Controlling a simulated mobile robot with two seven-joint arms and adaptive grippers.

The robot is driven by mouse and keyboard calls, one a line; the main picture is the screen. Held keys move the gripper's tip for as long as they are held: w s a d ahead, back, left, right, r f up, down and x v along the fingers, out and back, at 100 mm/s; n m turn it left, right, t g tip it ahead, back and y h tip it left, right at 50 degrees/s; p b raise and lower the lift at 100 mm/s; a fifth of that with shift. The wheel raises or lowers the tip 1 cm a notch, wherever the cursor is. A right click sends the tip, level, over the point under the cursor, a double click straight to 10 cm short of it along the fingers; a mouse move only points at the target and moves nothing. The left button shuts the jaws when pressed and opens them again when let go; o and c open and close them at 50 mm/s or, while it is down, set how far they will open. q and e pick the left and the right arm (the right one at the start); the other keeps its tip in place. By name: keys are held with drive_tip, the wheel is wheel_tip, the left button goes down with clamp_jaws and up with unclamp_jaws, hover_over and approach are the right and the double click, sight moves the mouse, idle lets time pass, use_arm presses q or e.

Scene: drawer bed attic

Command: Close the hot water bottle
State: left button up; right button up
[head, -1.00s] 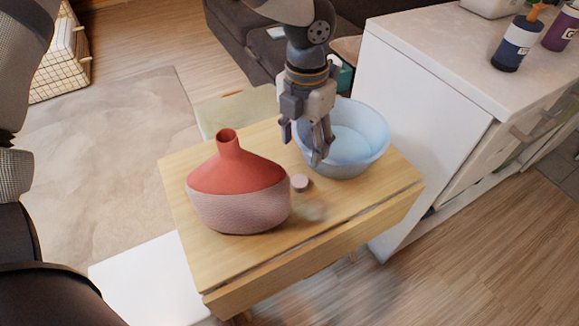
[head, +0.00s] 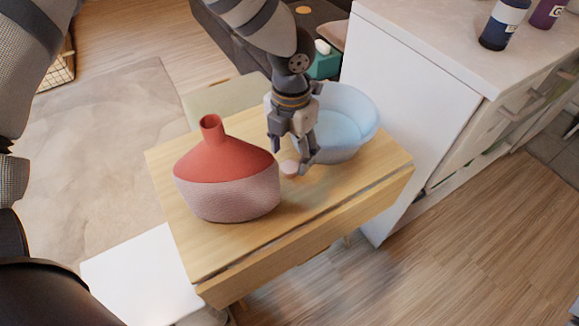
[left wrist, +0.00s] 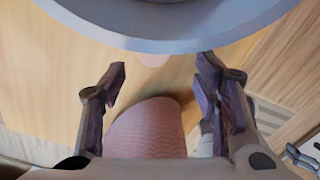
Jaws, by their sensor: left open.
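The hot water bottle (head: 228,185), red on top with a textured pink lower body, stands upright on the small wooden table. Its neck (head: 211,128) has no cap on it. A small round pink cap (head: 289,167) lies on the table to the right of the bottle. My left gripper (head: 291,157) is open just above the cap, its fingers pointing down. In the left wrist view the cap (left wrist: 154,60) shows between and beyond the open fingertips (left wrist: 164,67), partly cut off by the bowl's rim; the bottle (left wrist: 148,130) is below. My right gripper is not in view.
A light blue bowl (head: 347,120) stands right behind my left gripper, close to its fingers. The table (head: 315,192) has free room at its front right. A white cabinet (head: 395,110) with bottles on top stands to the right.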

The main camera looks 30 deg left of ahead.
sight(287, 169)
use_arm(q)
drive_tip(key=f, duration=0.4)
drive_tip(key=shift+s+a+f, duration=0.15)
drive_tip(key=shift+a+f, duration=0.05)
drive_tip(key=shift+a, duration=0.2)
drive_tip(key=shift+f, duration=0.4)
drive_tip(key=c, duration=0.8)
